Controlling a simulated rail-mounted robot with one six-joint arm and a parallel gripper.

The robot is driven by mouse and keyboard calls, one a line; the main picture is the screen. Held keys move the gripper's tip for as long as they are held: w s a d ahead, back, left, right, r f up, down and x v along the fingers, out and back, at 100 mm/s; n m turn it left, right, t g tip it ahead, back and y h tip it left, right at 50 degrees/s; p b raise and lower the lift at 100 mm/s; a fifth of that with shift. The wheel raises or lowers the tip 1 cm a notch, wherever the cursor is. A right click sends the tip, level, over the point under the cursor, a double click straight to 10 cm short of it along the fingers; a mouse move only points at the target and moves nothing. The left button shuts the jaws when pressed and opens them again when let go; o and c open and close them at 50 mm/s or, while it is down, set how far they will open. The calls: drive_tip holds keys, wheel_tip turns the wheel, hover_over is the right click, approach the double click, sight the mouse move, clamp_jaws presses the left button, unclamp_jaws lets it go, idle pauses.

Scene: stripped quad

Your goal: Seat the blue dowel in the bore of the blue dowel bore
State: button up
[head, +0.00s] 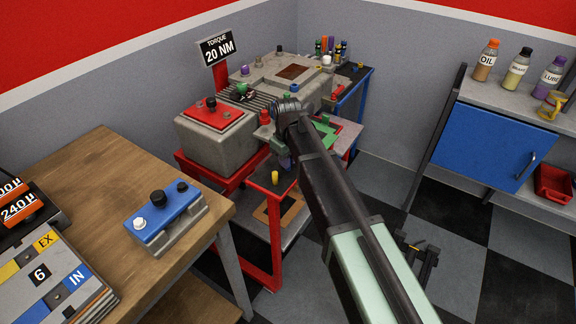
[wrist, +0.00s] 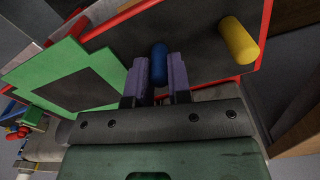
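My gripper (wrist: 158,76) points down over the red-edged trolley, with its two purple fingers on either side of the blue dowel (wrist: 159,62). The fingers look closed against the dowel's sides, and its rounded blue end shows past the fingertips. Whether it touches the surface below is hard to tell. In the head view my gripper is small and partly covered by my arm, beside a yellow dowel (head: 275,177). The yellow dowel also stands to the right in the wrist view (wrist: 238,40). I cannot pick out the blue dowel bore in either view.
A green plate with a dark square (wrist: 75,80) lies left of the fingers. A red peg (wrist: 79,26) is close by. A grey box with a red top (head: 216,117) stands on the trolley. The wooden bench (head: 105,170) carries a blue-topped block (head: 168,212).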

clamp_jaws()
drive_tip(key=shift+r, duration=0.1)
wheel_tip(320, 180, up, 20)
drive_tip(key=p, duration=2)
